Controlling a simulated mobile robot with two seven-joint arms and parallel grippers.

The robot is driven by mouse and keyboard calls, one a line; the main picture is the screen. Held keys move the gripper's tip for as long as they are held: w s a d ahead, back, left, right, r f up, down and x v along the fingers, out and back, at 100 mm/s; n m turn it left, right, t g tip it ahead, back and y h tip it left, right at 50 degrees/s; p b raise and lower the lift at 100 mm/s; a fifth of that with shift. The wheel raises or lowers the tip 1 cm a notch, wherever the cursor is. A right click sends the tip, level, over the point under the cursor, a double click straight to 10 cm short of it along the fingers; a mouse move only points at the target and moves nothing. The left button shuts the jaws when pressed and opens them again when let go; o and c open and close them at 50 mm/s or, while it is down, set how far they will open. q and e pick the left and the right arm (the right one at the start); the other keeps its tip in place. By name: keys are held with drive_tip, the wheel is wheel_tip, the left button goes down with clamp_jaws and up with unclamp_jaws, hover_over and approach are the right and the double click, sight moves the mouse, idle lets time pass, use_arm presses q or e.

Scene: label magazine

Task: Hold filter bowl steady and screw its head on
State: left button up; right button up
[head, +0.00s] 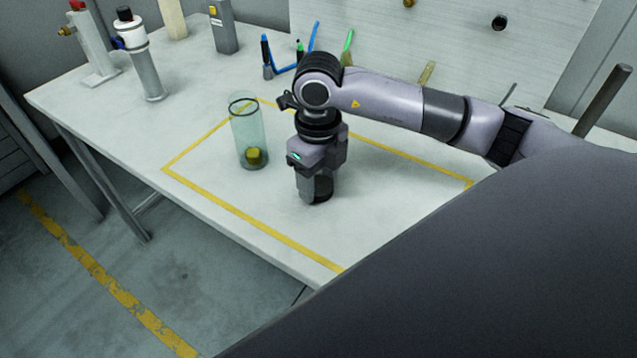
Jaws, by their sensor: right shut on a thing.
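The filter bowl (247,138) is a clear greenish cylinder with a dark ring near its open top and a yellow piece at its bottom. It stands upright on the table inside the yellow outline. My right gripper (314,192) points down to the right of the bowl, apart from it. It is shut on a dark round piece, which looks like the filter head (322,188), low over or on the table; the fingers hide much of it. My left gripper is not in view.
A yellow line (225,205) marks a rectangle on the white table (215,243). At the back left stand a red-topped fitting (92,45), a white-and-grey cylinder (142,60) and a grey block (222,28). Brushes and blue and green tools (283,60) lie near the back panel. The table left of the bowl is clear.

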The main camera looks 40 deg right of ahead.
drive_tip(key=shift+r, duration=0.1)
use_arm(q)
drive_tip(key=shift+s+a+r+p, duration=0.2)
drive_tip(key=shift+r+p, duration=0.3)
drive_tip(key=shift+p, duration=0.35)
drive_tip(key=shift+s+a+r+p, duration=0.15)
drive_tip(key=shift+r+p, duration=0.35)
drive_tip(key=shift+p, duration=0.3)
use_arm(e)
wheel_tip(320, 180, up, 20)
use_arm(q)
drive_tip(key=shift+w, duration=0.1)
use_arm(e)
drive_tip(key=n, duration=1.6)
hover_over(318, 185)
drive_tip(key=a, duration=0.2)
wheel_tip(318, 185, down, 7)
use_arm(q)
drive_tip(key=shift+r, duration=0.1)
use_arm(e)
drive_tip(key=a+f+n, duration=0.1)
drive_tip(key=f+n, duration=0.1)
drive_tip(key=n, duration=0.3)
drive_tip(key=f+n, duration=0.2)
drive_tip(key=n, duration=0.4)
drive_tip(key=a+f+n, duration=0.1)
drive_tip(key=f+n, duration=0.2)
drive_tip(key=n, duration=0.3)
drive_tip(key=shift+a, duration=0.35)
